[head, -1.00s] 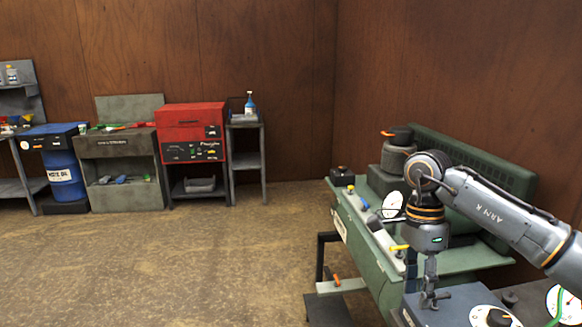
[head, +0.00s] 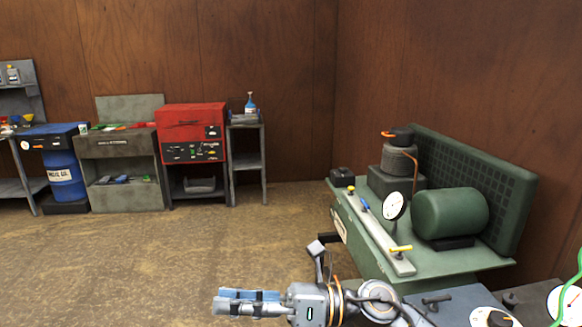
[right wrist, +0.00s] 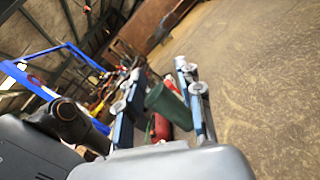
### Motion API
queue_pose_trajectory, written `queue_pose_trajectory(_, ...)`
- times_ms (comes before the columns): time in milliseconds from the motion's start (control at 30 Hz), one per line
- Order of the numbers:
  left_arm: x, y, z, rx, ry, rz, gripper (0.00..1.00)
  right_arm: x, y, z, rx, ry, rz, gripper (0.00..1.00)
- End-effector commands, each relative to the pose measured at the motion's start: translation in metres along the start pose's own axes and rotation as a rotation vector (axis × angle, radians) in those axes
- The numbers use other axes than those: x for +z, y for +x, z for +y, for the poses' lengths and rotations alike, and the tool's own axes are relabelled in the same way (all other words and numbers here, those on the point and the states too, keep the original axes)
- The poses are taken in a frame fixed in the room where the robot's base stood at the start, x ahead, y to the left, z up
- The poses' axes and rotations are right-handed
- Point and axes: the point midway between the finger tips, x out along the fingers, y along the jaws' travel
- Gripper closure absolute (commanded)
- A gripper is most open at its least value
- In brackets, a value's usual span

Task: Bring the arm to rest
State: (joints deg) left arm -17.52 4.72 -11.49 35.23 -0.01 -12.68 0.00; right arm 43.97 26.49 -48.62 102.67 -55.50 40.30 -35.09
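My right gripper (head: 217,302) is low at the bottom middle of the head view. It lies level and points left, away from the green machine. My left gripper is not in view.
A green machine (head: 450,213) with a tank, a gauge (head: 394,205) and a yellow-handled valve (head: 401,248) stands at the right. A grey box (head: 455,300) is in front of it. A red tool chest (head: 190,120) and benches line the back wall. The floor between is open.

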Motion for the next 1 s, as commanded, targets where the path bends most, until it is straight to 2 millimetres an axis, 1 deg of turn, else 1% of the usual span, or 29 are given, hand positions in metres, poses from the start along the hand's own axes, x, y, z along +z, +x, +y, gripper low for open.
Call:
queue_pose_trajectory(33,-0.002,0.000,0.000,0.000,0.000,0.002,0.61,0.013,0.000,0.003,-0.005,0.113,-0.155,0.64)
queue_pose_trajectory(67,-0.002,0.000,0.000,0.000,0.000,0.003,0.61,0.023,-0.004,0.002,-0.015,0.181,-0.246,0.64)
queue_pose_trajectory(100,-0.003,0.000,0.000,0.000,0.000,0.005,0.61,0.035,-0.011,-0.001,-0.028,0.276,-0.367,0.64)
queue_pose_trajectory(167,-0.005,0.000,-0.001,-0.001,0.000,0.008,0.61,0.048,-0.029,-0.010,-0.054,0.423,-0.542,0.64)
queue_pose_trajectory(200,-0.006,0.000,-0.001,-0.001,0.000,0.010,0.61,0.053,-0.044,-0.018,-0.075,0.526,-0.658,0.64)
queue_pose_trajectory(267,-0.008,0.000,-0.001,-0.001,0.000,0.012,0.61,0.053,-0.070,-0.034,-0.112,0.684,-0.826,0.64)
queue_pose_trajectory(300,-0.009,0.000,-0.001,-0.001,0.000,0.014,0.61,0.050,-0.090,-0.045,-0.140,0.789,-0.934,0.64)
queue_pose_trajectory(367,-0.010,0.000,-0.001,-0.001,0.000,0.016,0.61,0.037,-0.120,-0.062,-0.187,0.945,-1.090,0.64)
queue_pose_trajectory(400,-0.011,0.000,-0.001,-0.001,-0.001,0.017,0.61,0.024,-0.139,-0.072,-0.221,1.045,-1.186,0.64)
queue_pose_trajectory(467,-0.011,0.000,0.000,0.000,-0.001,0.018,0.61,-0.001,-0.167,-0.085,-0.274,1.192,-1.324,0.64)
queue_pose_trajectory(500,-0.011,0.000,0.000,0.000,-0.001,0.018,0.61,-0.021,-0.186,-0.092,-0.313,1.289,-1.413,0.64)
queue_pose_trajectory(567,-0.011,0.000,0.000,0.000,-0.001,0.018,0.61,-0.054,-0.210,-0.098,-0.374,1.427,-1.538,0.64)
queue_pose_trajectory(600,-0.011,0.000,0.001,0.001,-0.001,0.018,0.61,-0.079,-0.226,-0.099,-0.420,1.517,-1.620,0.64)
queue_pose_trajectory(633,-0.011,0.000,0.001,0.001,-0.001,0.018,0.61,-0.098,-0.237,-0.099,-0.456,1.584,-1.680,0.64)
queue_pose_trajectory(667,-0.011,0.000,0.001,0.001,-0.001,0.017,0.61,-0.118,-0.247,-0.097,-0.492,1.651,-1.739,0.64)
queue_pose_trajectory(700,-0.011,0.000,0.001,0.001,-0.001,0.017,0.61,-0.145,-0.259,-0.093,-0.545,1.736,-1.815,0.64)
queue_pose_trajectory(767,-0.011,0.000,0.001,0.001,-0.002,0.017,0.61,-0.184,-0.274,-0.082,-0.626,1.852,-1.920,0.64)
queue_pose_trajectory(800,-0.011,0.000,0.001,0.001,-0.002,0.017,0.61,-0.206,-0.282,-0.074,-0.676,1.917,-1.979,0.64)
queue_pose_trajectory(900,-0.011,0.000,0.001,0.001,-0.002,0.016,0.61,-0.253,-0.295,-0.051,-0.793,2.050,-2.098,0.64)
queue_pose_trajectory(967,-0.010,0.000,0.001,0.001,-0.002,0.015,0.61,-0.276,-0.300,-0.037,-0.856,2.112,-2.157,0.64)
queue_pose_trajectory(1000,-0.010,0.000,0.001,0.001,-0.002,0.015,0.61,-0.289,-0.302,-0.027,0.866,-2.075,2.114,0.64)
